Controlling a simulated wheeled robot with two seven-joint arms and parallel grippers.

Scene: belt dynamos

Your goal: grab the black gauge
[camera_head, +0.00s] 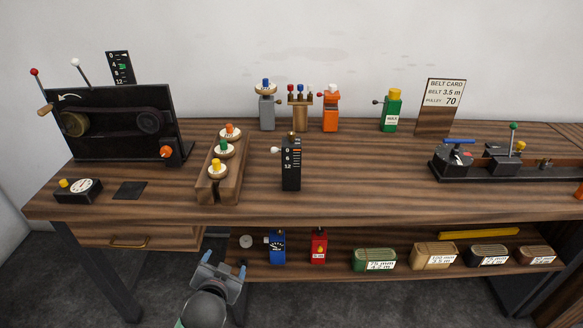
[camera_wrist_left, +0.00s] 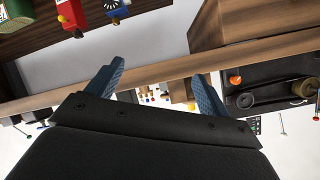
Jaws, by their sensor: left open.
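A black upright block with a white scale and a small side knob (camera_head: 291,176) stands on the tabletop, right of the wooden rack. A low black box with a round white dial and yellow knob (camera_head: 74,194) sits at the table's left end. I cannot tell for sure which is the black gauge. My left gripper (camera_head: 225,264) is open and empty, in front of the table's front edge near the lower shelf, apart from both. Its two blue fingers stand wide apart in the left wrist view (camera_wrist_left: 156,76). My right gripper is not in view.
A wooden rack (camera_head: 233,181) with several knobbed discs stands left of the upright black block. A belt machine (camera_head: 112,125) is at the back left. The lower shelf (camera_head: 335,263) holds a blue device (camera_head: 277,250), a red one (camera_head: 319,248) and several labelled boxes.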

